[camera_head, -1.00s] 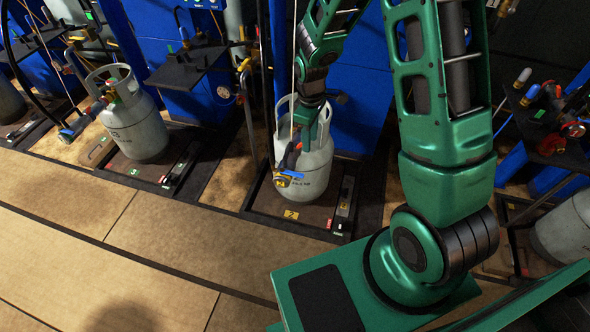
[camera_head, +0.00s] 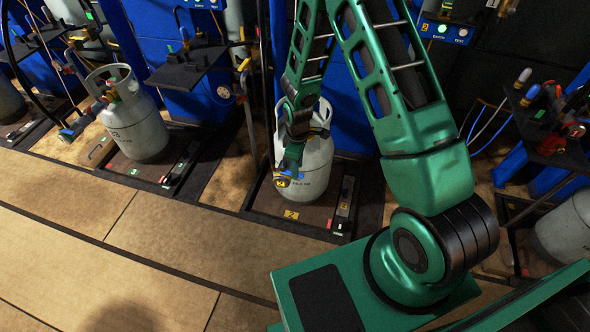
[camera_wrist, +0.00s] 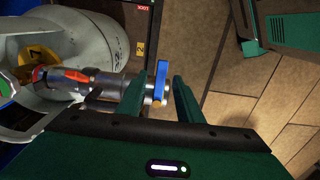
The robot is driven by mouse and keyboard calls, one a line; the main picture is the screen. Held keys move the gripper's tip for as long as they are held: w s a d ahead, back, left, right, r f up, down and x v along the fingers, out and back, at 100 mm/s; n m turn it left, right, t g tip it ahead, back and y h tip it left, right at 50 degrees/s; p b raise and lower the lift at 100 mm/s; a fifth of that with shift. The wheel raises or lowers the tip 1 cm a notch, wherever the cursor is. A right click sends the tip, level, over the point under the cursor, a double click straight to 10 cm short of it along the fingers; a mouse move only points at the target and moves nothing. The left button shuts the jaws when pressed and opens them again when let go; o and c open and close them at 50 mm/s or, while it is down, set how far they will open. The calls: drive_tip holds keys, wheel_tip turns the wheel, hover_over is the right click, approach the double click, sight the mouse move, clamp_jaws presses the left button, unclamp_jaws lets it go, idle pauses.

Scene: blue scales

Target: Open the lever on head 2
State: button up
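The grey gas cylinder (camera_head: 318,165) stands on the scale with the yellow number 2 tag (camera_head: 291,214); it also fills the left of the wrist view (camera_wrist: 70,30). Filling head 2 (camera_wrist: 105,82) is a metal fitting with a red part, reaching from the cylinder valve towards my gripper. Its blue lever (camera_wrist: 161,80) appears between my two green fingers, which are apart. I cannot tell whether either finger touches it. My gripper (camera_wrist: 158,88) is open. In the head view my gripper (camera_head: 291,160) is in front of the cylinder and hides most of the head.
Another grey cylinder (camera_head: 138,125) stands on a scale to the left, with a black shelf (camera_head: 185,66) beyond it. The tan floor (camera_head: 80,250) in front is clear.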

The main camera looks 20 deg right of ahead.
drive_tip(key=shift+f, duration=0.8)
clamp_jaws()
